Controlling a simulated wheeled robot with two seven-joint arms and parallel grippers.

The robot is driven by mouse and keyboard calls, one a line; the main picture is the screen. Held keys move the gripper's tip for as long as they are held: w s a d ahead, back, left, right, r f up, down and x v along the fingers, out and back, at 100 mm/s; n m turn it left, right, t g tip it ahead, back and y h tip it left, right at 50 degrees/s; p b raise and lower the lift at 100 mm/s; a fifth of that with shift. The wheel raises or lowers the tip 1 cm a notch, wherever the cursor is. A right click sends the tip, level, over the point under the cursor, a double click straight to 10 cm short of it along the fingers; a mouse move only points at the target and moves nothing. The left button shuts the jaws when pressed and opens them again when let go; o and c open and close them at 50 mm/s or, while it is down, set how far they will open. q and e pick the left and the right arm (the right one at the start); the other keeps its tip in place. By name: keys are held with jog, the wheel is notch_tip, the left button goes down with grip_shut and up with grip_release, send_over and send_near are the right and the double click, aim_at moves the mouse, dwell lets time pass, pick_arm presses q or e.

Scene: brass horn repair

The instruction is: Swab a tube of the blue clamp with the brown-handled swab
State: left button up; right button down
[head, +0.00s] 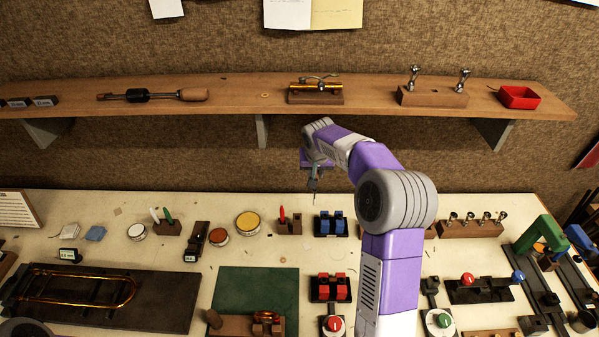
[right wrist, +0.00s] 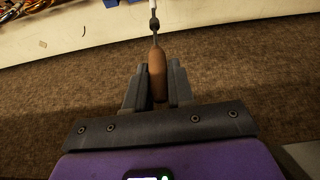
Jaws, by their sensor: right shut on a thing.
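My right gripper (right wrist: 157,85) is shut on the brown wooden handle of the swab (right wrist: 157,72). The swab's thin shaft and pale upper part run out of the top of the right wrist view. In the head view the right gripper (head: 315,178) is small and partly hidden by my arm, above the bench's back edge. A blue twin-block clamp (head: 331,224) on a black base sits just below it on the bench. A blue arched fixture (head: 579,238) stands at the far right. Whether the clamp's tubes are open or filled is too small to tell. My left gripper is out of view.
A red twin-block clamp (head: 330,288) sits in front of the blue one. A wooden block with red tools (head: 289,224) is to the left. A shelf (head: 235,92) with horn parts runs above the gripper. A green arched fixture (head: 540,233) is at right.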

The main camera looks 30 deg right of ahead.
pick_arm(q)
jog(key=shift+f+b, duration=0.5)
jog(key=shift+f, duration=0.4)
pick_arm(e)
jog(key=d+m, duration=0.1)
jog(key=s+d, duration=0.1)
jog(key=s+d+f+m, duration=0.1)
jog(key=shift+d+m+h, duration=0.3)
jog(key=shift+d+h, duration=0.1)
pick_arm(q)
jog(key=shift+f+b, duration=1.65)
pick_arm(e)
jog(key=shift+f, duration=2.1)
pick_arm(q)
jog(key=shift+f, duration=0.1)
pick_arm(e)
jog(key=shift+f, duration=0.1)
